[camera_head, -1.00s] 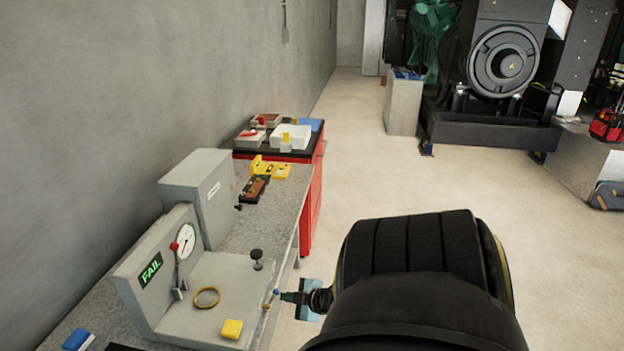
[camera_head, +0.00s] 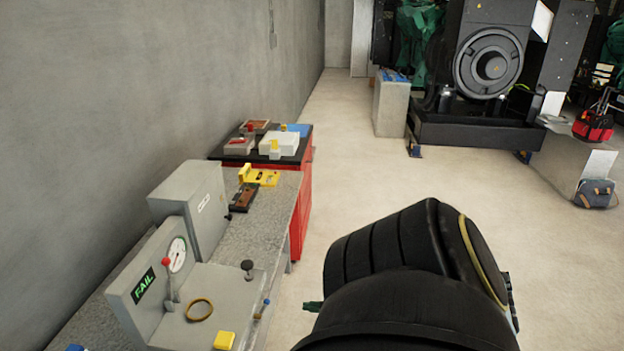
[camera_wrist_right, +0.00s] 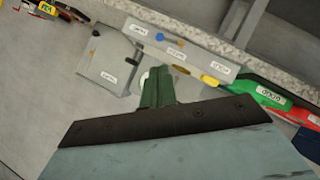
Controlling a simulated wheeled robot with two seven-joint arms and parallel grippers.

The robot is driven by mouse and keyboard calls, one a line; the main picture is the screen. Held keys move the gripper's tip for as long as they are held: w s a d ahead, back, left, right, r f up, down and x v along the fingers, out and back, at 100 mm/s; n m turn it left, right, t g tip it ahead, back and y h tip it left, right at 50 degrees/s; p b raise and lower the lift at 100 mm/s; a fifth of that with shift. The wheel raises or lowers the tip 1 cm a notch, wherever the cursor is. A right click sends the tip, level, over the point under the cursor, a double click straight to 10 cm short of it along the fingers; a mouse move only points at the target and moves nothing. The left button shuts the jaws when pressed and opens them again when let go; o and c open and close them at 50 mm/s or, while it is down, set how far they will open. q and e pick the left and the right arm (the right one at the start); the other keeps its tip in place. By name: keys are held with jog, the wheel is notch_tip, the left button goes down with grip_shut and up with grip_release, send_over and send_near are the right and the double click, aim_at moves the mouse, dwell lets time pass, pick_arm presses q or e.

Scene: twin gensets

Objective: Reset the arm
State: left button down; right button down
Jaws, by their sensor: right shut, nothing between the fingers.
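My right arm (camera_head: 410,285) fills the lower middle of the head view as a large black ribbed shape. Only the small green tip of my right gripper (camera_head: 312,306) shows past its left side, to the right of the bench and apart from it. The right wrist view shows the shut green fingers (camera_wrist_right: 158,88) with nothing between them, beyond a dark bar and a pale blue-grey plate. The rest of the gripper is hidden by the arm in the head view. My left gripper is not in view.
A grey tester (camera_head: 150,285) with a FAIL display, gauge and red-knobbed lever stands on the bench (camera_head: 270,215). A red cabinet (camera_head: 301,205) stands behind. The floor (camera_head: 365,170) beyond the arm is clear.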

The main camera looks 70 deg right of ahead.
dwell(0.4)
jog(key=s+a+f+m+g+b, duration=0.1)
jog(key=s+a+f+g+b, duration=0.1)
jog(key=s+a+f+b, duration=0.2)
jog(key=s+a+f+m+g+y+b, duration=0.1)
jog(key=s+a+f+g+b, duration=0.2)
jog(key=a+f, duration=0.8)
jog(key=s+a+f+m+g+b, duration=0.1)
jog(key=s+a+f+g+b, duration=0.2)
jog(key=f, duration=1.7)
jog(key=s+a+b, duration=0.2)
jog(key=a, duration=0.3)
jog(key=shift+s+m+y, duration=0.3)
jog(key=shift+s, duration=0.1)
jog(key=c, duration=2)
grip_release()
jog(key=s+a+f+g+y+b, duration=0.1)
jog(key=s+a+f+g+b, duration=0.2)
jog(key=a+f, duration=0.3)
jog(key=a, duration=0.4)
jog(key=shift+a+f, duration=0.35)
jog(key=shift+a, duration=0.05)
jog(key=shift+o, duration=1.2)
jog(key=shift+s+a, duration=0.2)
jog(key=o, duration=0.4)
jog(key=shift+c, duration=0.2)
